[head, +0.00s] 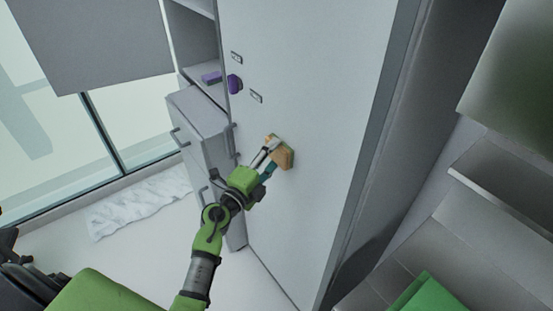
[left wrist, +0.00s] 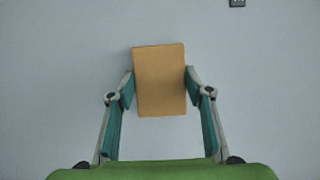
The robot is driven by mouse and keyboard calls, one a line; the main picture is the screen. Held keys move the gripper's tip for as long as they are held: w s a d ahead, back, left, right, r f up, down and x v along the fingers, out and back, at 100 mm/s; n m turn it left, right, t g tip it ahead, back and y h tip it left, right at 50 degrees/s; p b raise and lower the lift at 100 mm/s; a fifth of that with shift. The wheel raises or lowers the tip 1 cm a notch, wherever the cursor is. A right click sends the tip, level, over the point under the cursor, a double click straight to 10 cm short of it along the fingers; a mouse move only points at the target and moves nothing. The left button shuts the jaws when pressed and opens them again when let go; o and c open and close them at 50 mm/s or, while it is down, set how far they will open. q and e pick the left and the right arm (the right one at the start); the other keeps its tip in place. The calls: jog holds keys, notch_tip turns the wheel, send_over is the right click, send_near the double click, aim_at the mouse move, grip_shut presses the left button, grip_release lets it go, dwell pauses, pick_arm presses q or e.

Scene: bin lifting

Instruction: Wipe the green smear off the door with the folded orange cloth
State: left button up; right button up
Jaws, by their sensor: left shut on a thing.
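The folded orange cloth (head: 284,157) is a small block between the fingers of my left gripper (head: 270,158), close to the grey-white door (head: 310,80). In the left wrist view the cloth (left wrist: 160,80) is gripped from both sides by the fingers of my left gripper (left wrist: 160,90), with the plain door surface (left wrist: 60,70) behind it. I cannot tell for sure whether the cloth touches the door. No green smear is clearly visible; the cloth may hide part of the door. My right gripper is not in view.
A grey cabinet (head: 205,125) with handles stands left of the door. A crumpled white sheet (head: 140,205) lies on the floor. Grey steps (head: 480,225) lie at the right.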

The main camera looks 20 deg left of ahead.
pick_arm(q)
jog(key=w+a, duration=0.1)
jog(key=a, duration=0.2)
jog(key=w+a, duration=0.1)
jog(key=shift+w+a, duration=0.25)
jog(key=shift+w, duration=0.1)
jog(key=shift+s, duration=0.1)
jog(key=shift+s+a, duration=0.5)
jog(key=shift+s, duration=0.3)
jog(key=shift+s+a, duration=0.45)
jog(key=shift+s, duration=0.4)
jog(key=shift+s+a, duration=0.5)
jog(key=shift+s, duration=0.3)
jog(key=s, duration=0.1)
jog(key=s+a, duration=0.1)
jog(key=shift+s+a, duration=0.3)
jog(key=shift+s, duration=0.05)
jog(key=shift+w, duration=0.1)
